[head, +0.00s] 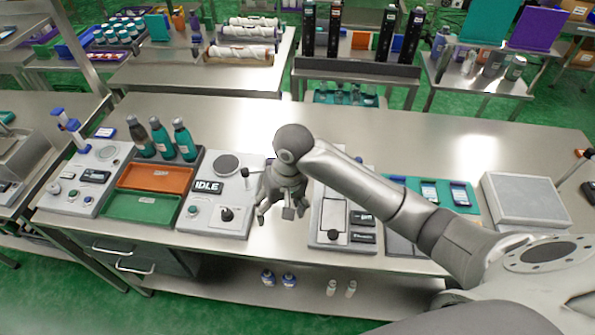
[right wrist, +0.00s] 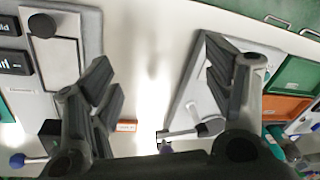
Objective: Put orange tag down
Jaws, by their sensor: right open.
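My right gripper (head: 283,208) hangs over the bench (head: 262,120) between the IDLE unit (head: 225,168) and the grey panel unit (head: 330,212). Its fingers are spread, with nothing held between them, and they also show in the right wrist view (right wrist: 160,85). A small orange and white piece, which looks like the orange tag (right wrist: 126,126), lies on the bench beside the left finger in the right wrist view, apart from the fingers as far as I can tell. In the head view my arm seems to hide it. My left gripper is not in view.
An orange tray (head: 155,178) and a green tray (head: 143,208) sit left of the IDLE unit, with several dark bottles (head: 160,138) behind them. A grey box (head: 525,200) stands at the right. The bench's back strip is mostly clear.

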